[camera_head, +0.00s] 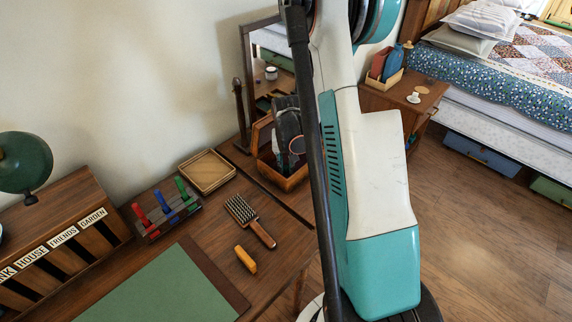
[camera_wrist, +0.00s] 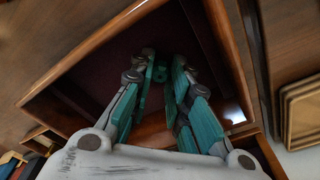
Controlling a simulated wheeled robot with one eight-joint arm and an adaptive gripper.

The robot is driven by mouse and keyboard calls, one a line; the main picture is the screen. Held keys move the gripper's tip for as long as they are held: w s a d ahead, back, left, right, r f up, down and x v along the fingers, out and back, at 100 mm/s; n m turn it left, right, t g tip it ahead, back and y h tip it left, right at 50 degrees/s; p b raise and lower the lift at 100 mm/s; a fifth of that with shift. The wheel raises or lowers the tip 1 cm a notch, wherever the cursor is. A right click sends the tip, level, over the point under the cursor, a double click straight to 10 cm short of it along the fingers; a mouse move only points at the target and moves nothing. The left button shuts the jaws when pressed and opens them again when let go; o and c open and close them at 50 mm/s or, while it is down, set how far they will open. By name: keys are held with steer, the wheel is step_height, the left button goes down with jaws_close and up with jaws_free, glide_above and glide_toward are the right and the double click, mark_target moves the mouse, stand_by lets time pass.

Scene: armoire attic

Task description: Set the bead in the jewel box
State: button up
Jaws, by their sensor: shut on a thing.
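The jewel box (camera_head: 291,184) is a wooden box with its lid up, standing on the dresser by the mirror. In the wrist view its wooden rim (camera_wrist: 88,52) surrounds a dark lining. My gripper (camera_head: 294,160) reaches down into the box opening. In the wrist view the teal fingers of my gripper (camera_wrist: 162,62) point into the box. A small green thing, which looks like the bead (camera_wrist: 160,74), shows between the fingertips. Its lower part and its distance from the box floor are hard to tell.
A hairbrush (camera_head: 249,218), a yellow-orange block (camera_head: 245,259), a shallow wooden tray (camera_head: 207,171) and a rack of coloured pegs (camera_head: 166,209) are left of the box. A mirror frame (camera_head: 246,82) stands behind it. Bare desk top lies around the brush.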

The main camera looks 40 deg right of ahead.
steer(key=o, duration=0.7)
steer(key=shift+o, duration=0.2)
step_height(320, 180, up, 12)
steer(key=s+p, duration=0.1)
steer(key=p, duration=0.3)
steer(key=shift+a, duration=0.45)
